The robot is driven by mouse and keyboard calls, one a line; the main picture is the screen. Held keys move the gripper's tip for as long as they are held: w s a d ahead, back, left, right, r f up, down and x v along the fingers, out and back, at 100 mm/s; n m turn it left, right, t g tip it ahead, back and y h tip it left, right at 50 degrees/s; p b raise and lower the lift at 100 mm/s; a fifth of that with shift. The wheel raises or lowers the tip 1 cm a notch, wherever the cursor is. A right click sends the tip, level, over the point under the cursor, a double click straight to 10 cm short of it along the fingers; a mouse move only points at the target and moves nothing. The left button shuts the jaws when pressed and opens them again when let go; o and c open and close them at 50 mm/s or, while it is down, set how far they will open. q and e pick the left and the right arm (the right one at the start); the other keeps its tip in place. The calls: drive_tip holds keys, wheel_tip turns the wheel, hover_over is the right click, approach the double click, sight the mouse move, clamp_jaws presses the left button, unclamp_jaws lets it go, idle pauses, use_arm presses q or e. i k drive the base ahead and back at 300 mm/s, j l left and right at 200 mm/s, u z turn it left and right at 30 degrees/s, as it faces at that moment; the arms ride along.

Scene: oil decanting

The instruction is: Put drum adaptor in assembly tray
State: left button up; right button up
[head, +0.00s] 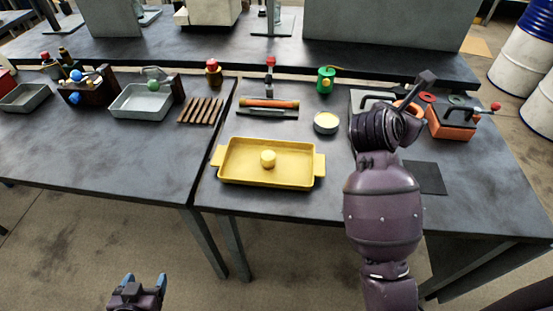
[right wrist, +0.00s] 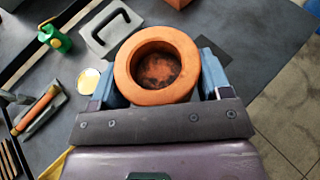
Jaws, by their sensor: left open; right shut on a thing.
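The drum adaptor, a thick orange ring with a dark hollow (right wrist: 178,45), is held between the blue fingers of my right gripper (right wrist: 157,78) in the right wrist view. In the head view, my right arm hides most of it, and a bit of orange (head: 413,108) shows beside the wrist at the right of the table. A yellow two-handled tray (head: 240,178), which looks like the assembly tray, sits at the table's front, left of my right arm. A round yellow piece (head: 268,158) stands in it. My left gripper (head: 143,281) is open and empty, low in front of the tables.
Behind the yellow tray are a rack with an orange-red cylinder (head: 268,104), a yellow-topped round tin (head: 326,122) and a green can (head: 326,79). An orange block with a clamp (head: 450,122) and a dark mat (head: 424,177) lie at the right.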

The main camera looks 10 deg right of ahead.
sight(247, 172)
drive_tip(key=i+j, duration=0.1)
drive_tip(key=j, duration=0.6)
drive_tip(key=i+j, duration=0.1)
drive_tip(key=j, duration=0.65)
